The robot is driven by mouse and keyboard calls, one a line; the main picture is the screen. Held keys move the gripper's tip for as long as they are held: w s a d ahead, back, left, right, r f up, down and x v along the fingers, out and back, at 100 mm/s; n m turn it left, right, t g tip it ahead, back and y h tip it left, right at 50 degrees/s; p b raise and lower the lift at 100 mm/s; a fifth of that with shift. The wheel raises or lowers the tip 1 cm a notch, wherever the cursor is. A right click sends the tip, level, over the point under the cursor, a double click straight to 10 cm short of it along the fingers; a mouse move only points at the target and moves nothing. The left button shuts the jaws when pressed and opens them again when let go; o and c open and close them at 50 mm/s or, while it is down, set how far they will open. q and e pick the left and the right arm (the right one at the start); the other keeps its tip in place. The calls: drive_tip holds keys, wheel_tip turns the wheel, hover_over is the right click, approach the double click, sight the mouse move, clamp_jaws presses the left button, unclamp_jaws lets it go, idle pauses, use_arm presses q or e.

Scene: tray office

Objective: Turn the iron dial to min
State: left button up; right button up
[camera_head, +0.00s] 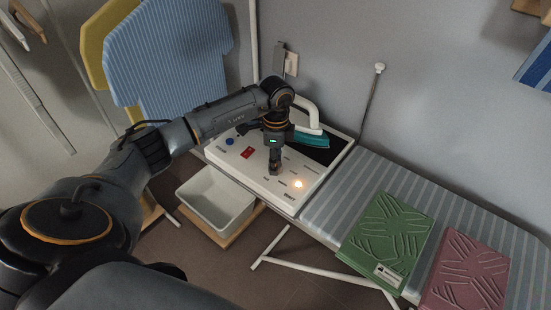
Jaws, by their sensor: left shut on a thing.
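The iron station (251,172) is a white panel at the left end of the ironing board. My left gripper (274,170) points down onto the panel and is shut on what appears to be the dial, which the fingers mostly hide. The dial's setting cannot be read. The teal iron (312,139) with a white handle rests on its dark plate behind the gripper. My right gripper is not in view.
A green folder (388,240) and a pink folder (466,272) lie on the striped ironing board (372,190). A white bin (214,199) stands below the panel. Blue striped and yellow shirts hang behind my left arm. A thin pole (371,100) rises at the board's back edge.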

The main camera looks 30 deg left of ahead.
use_arm(q)
drive_tip(key=shift+n, duration=0.6)
drive_tip(key=shift+r, duration=0.1)
drive_tip(key=o, duration=1.2)
drive_tip(key=shift+c, duration=0.2)
wheel_tip(320, 180, up, 12)
drive_tip(key=shift+w+a, duration=0.2)
drive_tip(key=shift+w, duration=0.15)
